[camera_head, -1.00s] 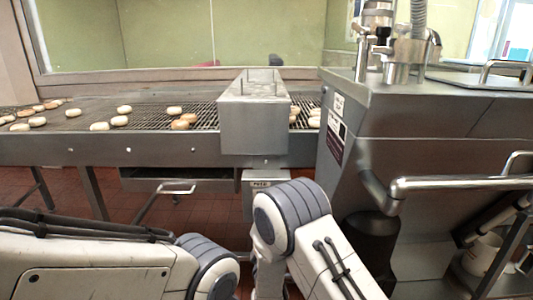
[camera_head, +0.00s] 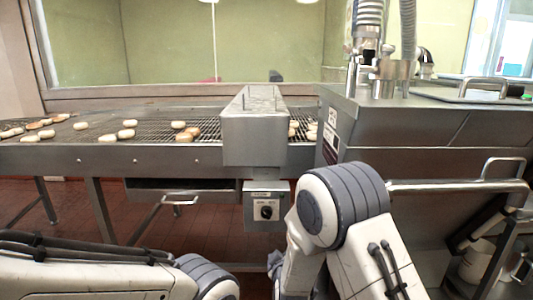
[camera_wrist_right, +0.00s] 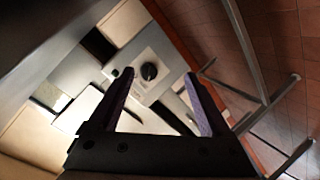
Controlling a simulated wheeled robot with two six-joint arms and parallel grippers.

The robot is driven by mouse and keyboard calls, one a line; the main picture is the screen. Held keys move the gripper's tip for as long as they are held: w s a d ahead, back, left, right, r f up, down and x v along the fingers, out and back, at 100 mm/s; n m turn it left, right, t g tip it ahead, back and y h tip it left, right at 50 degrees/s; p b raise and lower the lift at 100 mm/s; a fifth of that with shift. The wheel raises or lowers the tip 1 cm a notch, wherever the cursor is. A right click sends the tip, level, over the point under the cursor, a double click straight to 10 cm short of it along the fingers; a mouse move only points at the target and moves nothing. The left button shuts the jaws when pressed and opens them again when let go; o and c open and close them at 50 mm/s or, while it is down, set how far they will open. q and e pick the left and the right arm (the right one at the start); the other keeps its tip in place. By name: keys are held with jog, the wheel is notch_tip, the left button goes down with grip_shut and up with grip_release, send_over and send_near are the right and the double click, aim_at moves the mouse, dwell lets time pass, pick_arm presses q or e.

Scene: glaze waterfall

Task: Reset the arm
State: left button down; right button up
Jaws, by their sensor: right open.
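My right arm (camera_head: 345,205) is bent in front of the conveyor, at the lower middle right of the head view. My right gripper (camera_wrist_right: 159,76) shows in the right wrist view with its two dark fingers spread apart and nothing between them. Beyond the fingers is a pale control box with a black knob (camera_wrist_right: 149,71), apart from them as far as I can tell. The same control box (camera_head: 265,208) hangs under the conveyor in the head view. My left arm (camera_head: 90,270) lies along the lower left, and its gripper is out of the frame.
A metal conveyor (camera_head: 60,157) with several doughnuts (camera_head: 126,134) runs across the middle. A steel glaze housing (camera_head: 255,135) stands over it. A large steel machine (camera_head: 420,135) with a bar handle (camera_head: 450,186) is close by my right arm. Red tiled floor (camera_head: 205,220) lies below.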

jog(key=s+d+r+m+g, duration=0.1)
jog(key=s+d+m+g, duration=0.5)
jog(key=s, duration=0.7)
jog(key=s+d+r+m+g, duration=0.1)
jog(key=s+d+m+g, duration=0.2)
jog(key=s+d+g, duration=0.7)
jog(key=s+a+r+n+t, duration=0.1)
jog(key=s+a+r+n, duration=0.2)
jog(key=s+a, duration=0.5)
jog(key=s+a+r+n+t, duration=0.1)
jog(key=s+a+r+n, duration=0.25)
jog(key=s+a, duration=0.45)
notch_tip(320, 180, up, 26)
jog(key=p, duration=2.7)
jog(key=shift+d+y, duration=0.3)
jog(key=shift+d, duration=0.05)
jog(key=shift+w, duration=0.1)
